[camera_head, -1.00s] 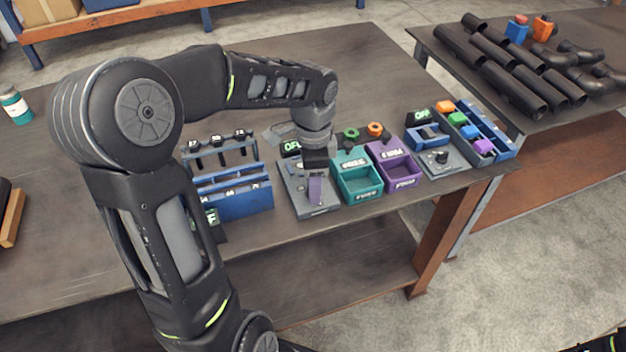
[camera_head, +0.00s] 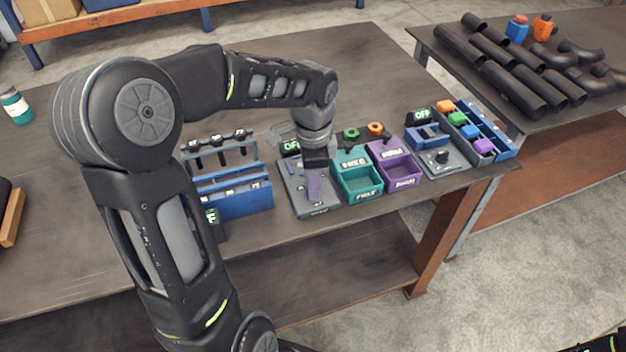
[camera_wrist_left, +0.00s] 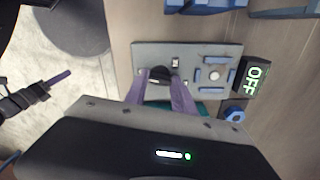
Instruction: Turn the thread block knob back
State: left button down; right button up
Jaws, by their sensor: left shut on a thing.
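The thread block is a grey plate (camera_head: 322,208) near the front edge of the table, with an OFF sign (camera_head: 291,146) behind it. In the left wrist view the plate (camera_wrist_left: 205,52) carries small blue blocks and a black knob (camera_wrist_left: 160,74); its OFF sign (camera_wrist_left: 254,81) is lit. My left gripper (camera_head: 314,190) points down over the plate. Its purple fingers (camera_wrist_left: 159,84) are closed on both sides of the knob. In the head view the gripper hides the knob. My right gripper (camera_wrist_left: 55,82) shows small at the left of the wrist view, away from the block; its opening is unclear.
A blue rack (camera_head: 235,203) stands left of the block. A teal bin (camera_head: 360,186) and a purple bin (camera_head: 402,176) stand close on its right. Farther right is another grey plate with a knob (camera_head: 441,157). Black pipes (camera_head: 515,88) lie on the back table.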

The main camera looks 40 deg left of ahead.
pick_arm(q)
jog(key=shift+n+b, duration=0.35)
jog(key=shift+n, duration=1.05)
jog(key=c, duration=1)
grip_release()
jog(key=shift+c, duration=0.2)
jog(key=shift+r, duration=0.15)
notch_tip(320, 180, up, 8)
jog(key=shift+f, duration=0.2)
jog(key=shift+f, duration=0.1)
